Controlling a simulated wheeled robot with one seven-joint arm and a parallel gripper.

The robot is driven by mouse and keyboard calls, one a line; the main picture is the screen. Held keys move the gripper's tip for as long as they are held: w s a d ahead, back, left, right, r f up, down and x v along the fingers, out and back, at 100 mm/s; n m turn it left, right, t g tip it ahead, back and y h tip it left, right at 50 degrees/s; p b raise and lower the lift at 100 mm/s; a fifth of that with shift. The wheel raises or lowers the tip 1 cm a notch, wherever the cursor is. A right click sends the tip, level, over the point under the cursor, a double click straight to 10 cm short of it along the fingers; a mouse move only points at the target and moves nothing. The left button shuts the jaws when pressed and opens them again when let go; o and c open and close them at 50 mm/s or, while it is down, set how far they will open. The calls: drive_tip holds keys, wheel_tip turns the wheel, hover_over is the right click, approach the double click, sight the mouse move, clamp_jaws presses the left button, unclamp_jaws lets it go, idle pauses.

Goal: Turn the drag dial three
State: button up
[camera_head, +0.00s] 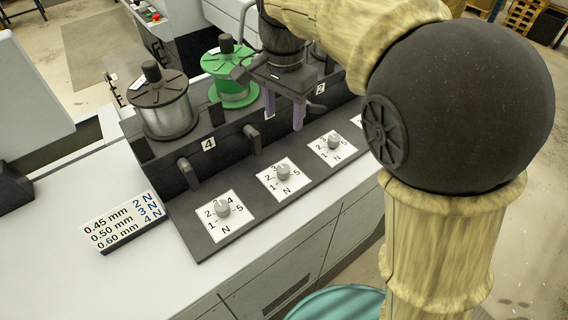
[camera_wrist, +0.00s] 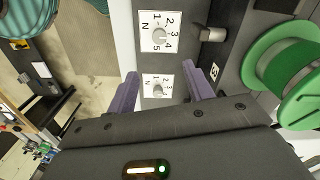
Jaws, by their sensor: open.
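Dial three (camera_head: 283,169) is a small grey knob on a white square card numbered 1 to 5 with an N, second from the left in the head view. It appears as the upper knob in the wrist view (camera_wrist: 160,37), level with a dark hook. Its exact pointer setting is too small to read. My gripper (camera_head: 284,122) points down with two purple fingers apart and empty, above and behind the dial row. In the wrist view, the neighbouring dial (camera_wrist: 158,88) shows between the fingers, below dial three. The gripper touches no dial.
The leftmost dial (camera_head: 222,209) and another dial (camera_head: 335,142) flank dial three. Behind stand a green spool (camera_head: 230,75), a dark-flanged wire spool (camera_head: 163,100) and dark hooks (camera_head: 252,138). A wire-size sign (camera_head: 122,222) lies left. The space directly above dial three's card is clear.

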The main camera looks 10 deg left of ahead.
sight(283, 167)
wheel_tip(283, 167, down, 17)
drive_tip(key=p, duration=0.3)
idle(0.3)
drive_tip(key=c, duration=1)
drive_tip(key=shift+n, duration=0.4)
drive_tip(key=n, duration=0.4)
drive_tip(key=shift+b, duration=0.4)
drive_tip(key=n, duration=0.5)
drive_tip(key=shift+a+r+b, duration=0.1)
drive_tip(key=shift+a+b, duration=0.05)
drive_tip(key=shift+b, duration=0.25)
